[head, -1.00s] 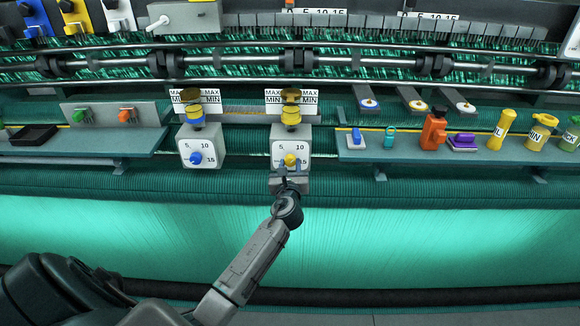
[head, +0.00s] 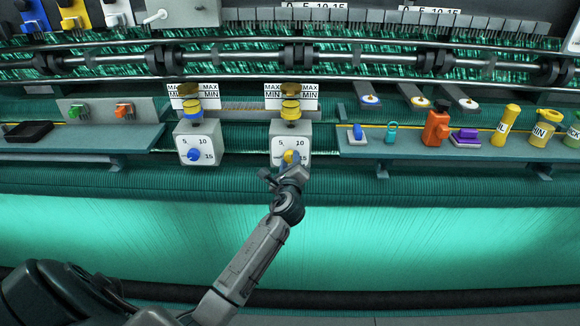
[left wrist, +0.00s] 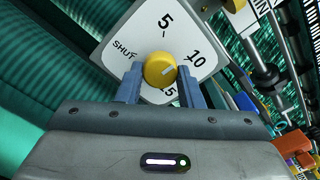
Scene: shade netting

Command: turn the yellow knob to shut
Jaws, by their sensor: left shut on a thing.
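The yellow knob (head: 291,157) sits on a white dial face (head: 278,160) on the right-hand box. In the left wrist view the knob (left wrist: 160,70) lies between the two blue-grey fingers of my left gripper (left wrist: 160,84), which is shut on it. The dial face (left wrist: 186,32) reads SHUT, 5, 10 and 15 and appears tilted there. The pale mark on the knob points roughly toward 10. In the head view my left gripper (head: 284,166) is tilted and covers the lower dial, SHUT included. My right gripper is not in view.
A similar box with a blue knob (head: 194,155) stands to the left. A right shelf (head: 410,152) holds an orange bottle (head: 436,128), a purple block (head: 466,136) and yellow containers. Green netting lies below.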

